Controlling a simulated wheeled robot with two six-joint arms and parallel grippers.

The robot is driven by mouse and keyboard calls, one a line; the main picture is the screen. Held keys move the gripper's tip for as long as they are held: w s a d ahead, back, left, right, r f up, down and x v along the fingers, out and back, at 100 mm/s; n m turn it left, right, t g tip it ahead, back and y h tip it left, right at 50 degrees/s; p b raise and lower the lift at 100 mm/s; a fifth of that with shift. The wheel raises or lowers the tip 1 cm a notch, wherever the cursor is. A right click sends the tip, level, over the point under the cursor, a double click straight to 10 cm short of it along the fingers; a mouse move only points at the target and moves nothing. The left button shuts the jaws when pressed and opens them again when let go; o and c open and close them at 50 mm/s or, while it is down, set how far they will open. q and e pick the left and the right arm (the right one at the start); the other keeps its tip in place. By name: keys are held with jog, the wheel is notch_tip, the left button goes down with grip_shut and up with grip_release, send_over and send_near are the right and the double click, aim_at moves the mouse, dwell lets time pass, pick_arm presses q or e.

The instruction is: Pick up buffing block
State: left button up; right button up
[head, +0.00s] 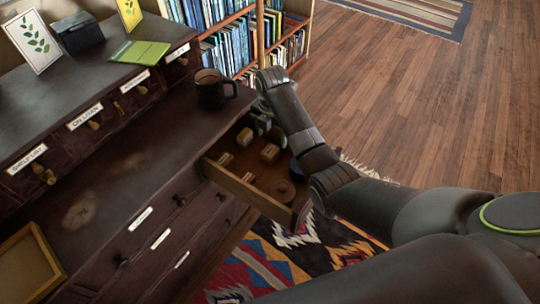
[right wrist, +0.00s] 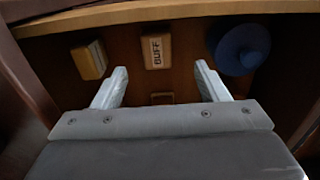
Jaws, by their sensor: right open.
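The buffing block (right wrist: 157,51) is a small tan block with "BUFF" written on its pale top. In the right wrist view it lies on the floor of the open drawer (head: 246,192), near the pale wooden edge at the top. My right gripper (right wrist: 161,70) is open and empty, its two fingers spread on either side below the block, not touching it. In the head view my right gripper (head: 264,124) is over the drawer's far end. Several tan blocks show there; I cannot tell which is the buffing block. My left gripper is not in view.
Another tan block (right wrist: 89,60) lies left of the buffing block, and a blue round object (right wrist: 240,48) lies right. A brown round item (head: 284,190) is also in the drawer. A dark mug (head: 214,90) stands on the desk. Drawer walls surround the blocks.

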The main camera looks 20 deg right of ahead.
aim_at(270, 150)
notch_tip(270, 150, down, 4)
jog(key=shift+r, duration=0.2)
jog(key=f, duration=0.1)
jog(key=f+b, duration=0.1)
jog(key=f, duration=0.1)
jog(key=shift+w+a+f, duration=0.1)
jog(key=shift+a+f, duration=0.1)
jog(key=shift+f, duration=0.1)
jog(key=shift+f+b, duration=0.4)
jog(key=shift+f, duration=0.2)
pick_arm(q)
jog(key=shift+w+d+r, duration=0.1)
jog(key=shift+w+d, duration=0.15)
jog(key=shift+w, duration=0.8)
pick_arm(e)
jog(key=c, duration=1.1)
jog(key=shift+r, duration=0.1)
